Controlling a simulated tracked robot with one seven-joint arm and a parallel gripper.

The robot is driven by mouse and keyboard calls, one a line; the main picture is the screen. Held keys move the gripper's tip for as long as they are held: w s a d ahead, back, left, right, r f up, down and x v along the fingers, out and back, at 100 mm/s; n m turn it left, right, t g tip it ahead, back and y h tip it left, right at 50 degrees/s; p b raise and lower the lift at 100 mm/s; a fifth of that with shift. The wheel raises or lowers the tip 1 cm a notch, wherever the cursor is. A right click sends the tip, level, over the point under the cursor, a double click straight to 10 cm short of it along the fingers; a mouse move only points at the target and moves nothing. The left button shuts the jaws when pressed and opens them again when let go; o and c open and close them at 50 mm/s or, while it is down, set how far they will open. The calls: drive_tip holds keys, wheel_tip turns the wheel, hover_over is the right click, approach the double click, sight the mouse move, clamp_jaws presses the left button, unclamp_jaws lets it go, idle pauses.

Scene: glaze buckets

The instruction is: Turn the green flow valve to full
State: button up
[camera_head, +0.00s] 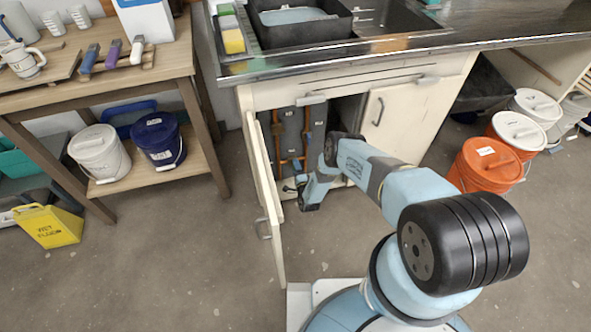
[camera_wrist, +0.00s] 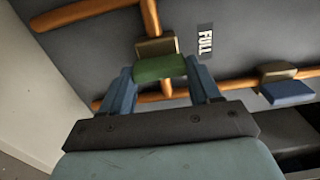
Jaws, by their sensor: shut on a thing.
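The green flow valve handle (camera_wrist: 160,68) shows in the wrist view, in front of its brass body (camera_wrist: 156,46) on a copper pipe. My gripper (camera_wrist: 162,72) is shut on the green handle, with one blue finger at each end of it. The handle lies across the picture, slightly tilted. A "FULL" label (camera_wrist: 205,41) is on the grey panel just right of the valve. In the head view my arm reaches into the open cupboard under the sink, and the green handle is hidden there.
A blue-handled valve (camera_wrist: 287,92) sits to the right on another copper pipe (camera_wrist: 240,82). The open cupboard door (camera_head: 266,200) stands left of my arm. The closed door (camera_head: 392,115) is to the right. Orange buckets (camera_head: 485,170) stand on the floor at right.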

drive_tip(key=shift+s+d+f, duration=0.1)
drive_tip(key=shift+d+f, duration=0.1)
drive_tip(key=o, duration=0.8)
drive_tip(key=shift+o, duration=1.3)
drive_tip(key=shift+a, duration=0.1)
drive_tip(key=shift+r, duration=0.1)
drive_tip(key=v, duration=1.3)
drive_tip(key=shift+s, duration=0.3)
